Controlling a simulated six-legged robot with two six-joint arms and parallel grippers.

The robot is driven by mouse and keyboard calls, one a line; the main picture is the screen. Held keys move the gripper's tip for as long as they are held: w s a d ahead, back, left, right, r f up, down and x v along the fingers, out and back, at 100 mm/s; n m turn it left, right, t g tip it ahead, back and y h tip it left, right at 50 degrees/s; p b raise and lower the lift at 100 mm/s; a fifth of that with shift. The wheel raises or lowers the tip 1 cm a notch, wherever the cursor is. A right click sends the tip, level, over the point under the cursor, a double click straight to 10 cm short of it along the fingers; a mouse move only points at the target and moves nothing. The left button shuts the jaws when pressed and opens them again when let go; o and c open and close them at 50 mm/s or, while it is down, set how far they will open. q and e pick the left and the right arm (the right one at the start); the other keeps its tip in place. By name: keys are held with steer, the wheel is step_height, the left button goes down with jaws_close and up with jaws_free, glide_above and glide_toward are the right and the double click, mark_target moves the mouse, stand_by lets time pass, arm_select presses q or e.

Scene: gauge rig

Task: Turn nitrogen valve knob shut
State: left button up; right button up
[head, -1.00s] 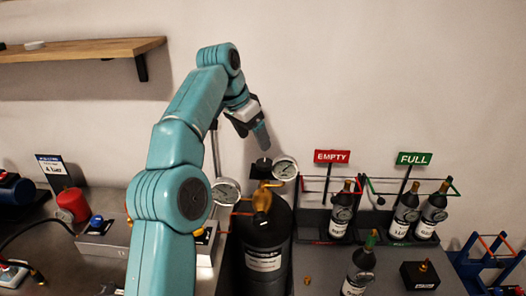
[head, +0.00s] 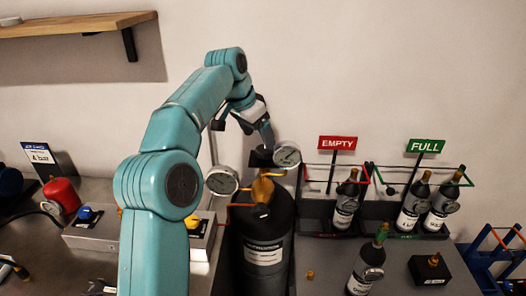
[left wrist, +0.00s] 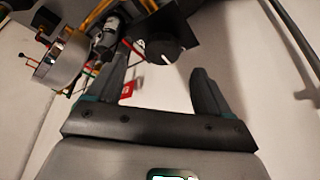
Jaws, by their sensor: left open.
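The nitrogen cylinder (head: 265,225) is black with a white label and stands between two round gauges, the left gauge (head: 222,181) and the right gauge (head: 287,155). A black plate (head: 259,158) sits above its brass fitting. In the left wrist view a dark round knob (left wrist: 163,46) with a white pointer mark sits on this plate. My left gripper (head: 268,139) hangs just above the plate. In the left wrist view its two fingers stand apart, with the knob (left wrist: 163,46) beyond the gap and nothing held. In the head view the knob is hidden behind the fingers. My right gripper is not in view.
Bottles stand in racks under the red EMPTY sign (head: 337,142) and the green FULL sign (head: 425,146). A loose bottle (head: 367,265) stands in front. A grey box with a blue knob (head: 87,213) and a red canister (head: 62,195) are at left. A wooden shelf (head: 75,25) is upper left.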

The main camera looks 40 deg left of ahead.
mark_target(264, 149)
arm_select(q)
steer(key=x, duration=0.5)
steer(key=shift+w+a+f, duration=0.15)
steer(key=shift+w+f, duration=0.05)
steer(key=shift+s, duration=0.15)
